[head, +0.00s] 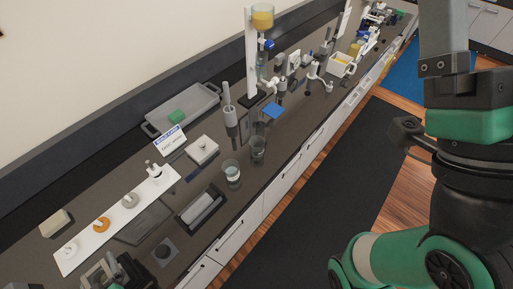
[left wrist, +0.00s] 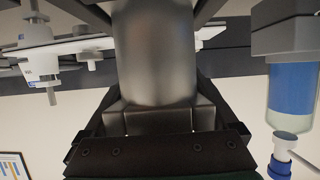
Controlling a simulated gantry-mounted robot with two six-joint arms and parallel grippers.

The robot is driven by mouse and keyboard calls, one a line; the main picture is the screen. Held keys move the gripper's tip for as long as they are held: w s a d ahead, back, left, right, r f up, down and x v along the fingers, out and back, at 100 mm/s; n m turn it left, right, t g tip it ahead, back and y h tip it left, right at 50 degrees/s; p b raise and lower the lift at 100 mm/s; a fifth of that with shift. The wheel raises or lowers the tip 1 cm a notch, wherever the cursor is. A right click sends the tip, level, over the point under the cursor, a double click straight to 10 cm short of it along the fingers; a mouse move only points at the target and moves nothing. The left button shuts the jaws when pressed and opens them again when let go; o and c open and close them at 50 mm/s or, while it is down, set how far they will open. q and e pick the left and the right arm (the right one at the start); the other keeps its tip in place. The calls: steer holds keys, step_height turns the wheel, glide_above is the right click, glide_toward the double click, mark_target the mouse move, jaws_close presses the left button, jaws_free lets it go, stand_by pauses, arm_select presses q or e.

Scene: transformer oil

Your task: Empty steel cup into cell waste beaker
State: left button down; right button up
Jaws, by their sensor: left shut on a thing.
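My left gripper (head: 104,271) is at the bottom left edge of the head view, over the near left end of the bench. In the left wrist view its fingers are shut around the steel cup (left wrist: 155,60), a smooth grey metal cylinder. The inside of the cup is hidden, so its contents cannot be told. Two clear glass beakers, one (head: 232,174) with a pale label and one (head: 257,150) behind it, stand upright near the bench's front edge, apart from the gripper. I cannot read which is the cell waste beaker. My right gripper is not in view.
A white strip (head: 90,246) with several small items lies near the left gripper. A grey tray (head: 187,108), a white sign (head: 169,140), a dark tray with a pale roll (head: 202,207) and a tall stand (head: 251,50) are farther along. Some dark bench is clear between them.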

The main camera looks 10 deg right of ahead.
arm_select(q)
steer(key=shift+r+p, duration=2.3)
steer(key=shift+r, duration=0.35)
steer(key=shift+f, duration=0.1)
steer(key=shift+c, duration=1.8)
jaws_free()
jaws_close()
step_height(320, 180, up, 6)
steer(key=p, duration=0.5)
